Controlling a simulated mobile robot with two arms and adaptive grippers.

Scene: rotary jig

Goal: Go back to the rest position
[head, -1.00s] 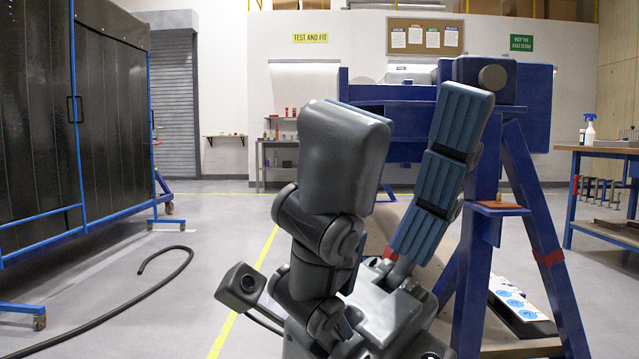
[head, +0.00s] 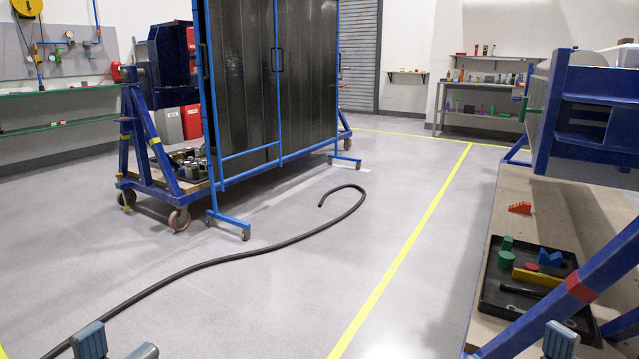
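My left gripper (head: 116,347) shows only as fingertips at the bottom left edge of the head view. My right gripper (head: 560,342) shows only as one ribbed blue-grey fingertip at the bottom right edge, in front of the jig's base. The rest of both grippers lies below the picture.
A black hose (head: 250,246) curves over the floor beside a yellow line (head: 405,247). A blue-framed dark screen (head: 240,90) on casters stands behind. At right, the blue jig frame (head: 600,283) stands by a black tray (head: 492,292) of coloured parts.

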